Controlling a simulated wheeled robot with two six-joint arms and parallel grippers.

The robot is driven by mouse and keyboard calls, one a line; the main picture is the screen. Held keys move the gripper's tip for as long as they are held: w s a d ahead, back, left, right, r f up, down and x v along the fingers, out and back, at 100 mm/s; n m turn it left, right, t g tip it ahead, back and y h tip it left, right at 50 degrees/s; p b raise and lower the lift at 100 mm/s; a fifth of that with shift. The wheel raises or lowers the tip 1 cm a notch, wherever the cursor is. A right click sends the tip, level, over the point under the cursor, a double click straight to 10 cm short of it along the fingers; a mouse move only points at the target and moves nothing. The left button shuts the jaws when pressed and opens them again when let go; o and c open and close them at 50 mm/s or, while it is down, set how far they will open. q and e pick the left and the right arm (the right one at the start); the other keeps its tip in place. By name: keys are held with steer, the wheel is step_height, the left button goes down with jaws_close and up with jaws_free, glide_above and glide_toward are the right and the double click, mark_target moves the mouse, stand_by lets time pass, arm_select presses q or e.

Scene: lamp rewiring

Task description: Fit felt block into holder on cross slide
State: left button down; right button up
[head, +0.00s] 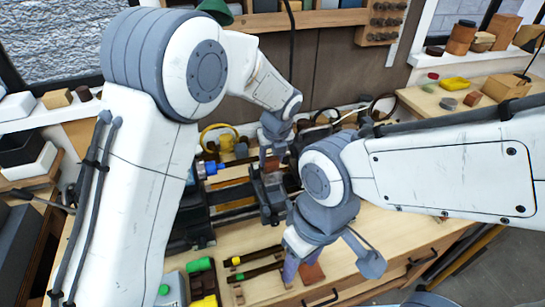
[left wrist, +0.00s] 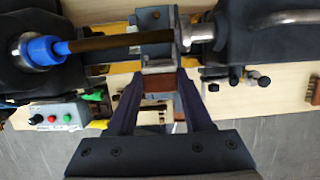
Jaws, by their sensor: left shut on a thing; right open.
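My left gripper (left wrist: 158,88) is shut on a reddish-brown block (left wrist: 158,83), which looks like the felt block. It holds the block at the near side of the grey metal holder (left wrist: 156,50) on the cross slide. I cannot tell whether the block is inside the holder or just against it.
A dark rod (left wrist: 105,42) extends from the blue collet (left wrist: 42,50) towards the holder. A tailstock (left wrist: 250,35) is on the right. A control box (left wrist: 52,118) with coloured buttons stands nearby. Tools with coloured handles (head: 200,265) lie front left. The bench's front right (head: 405,240) is partly clear.

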arm_select(q)
steer(key=shift+p, duration=1.05)
stand_by(1.7)
steer(key=shift+f+b, duration=0.65)
steer(key=shift+f, duration=0.55)
stand_by(0.7)
steer(key=shift+c, duration=1.2)
jaws_free()
steer(key=a+b+v, duration=0.1)
steer(key=b+v, duration=0.2)
steer(key=v, duration=0.6)
steer(key=s+a+f+n+g+b, duration=0.1)
steer(key=s+f+n+b, duration=0.2)
steer(key=s+n, duration=0.5)
steer(key=s+a+f+n+g+h+b, duration=0.1)
steer(key=s+a+f+n+b, duration=0.1)
steer(key=s+f+n, duration=0.3)
steer(key=s+a+f+n+g+h+b, duration=0.1)
steer(key=s+f+n+b, duration=0.3)
steer(key=s+n, duration=0.8)
steer(key=s+b, duration=0.1)
steer(key=s, duration=0.3)
steer(key=shift+s+a+f, duration=0.2)
steer(key=shift+s, duration=0.15)
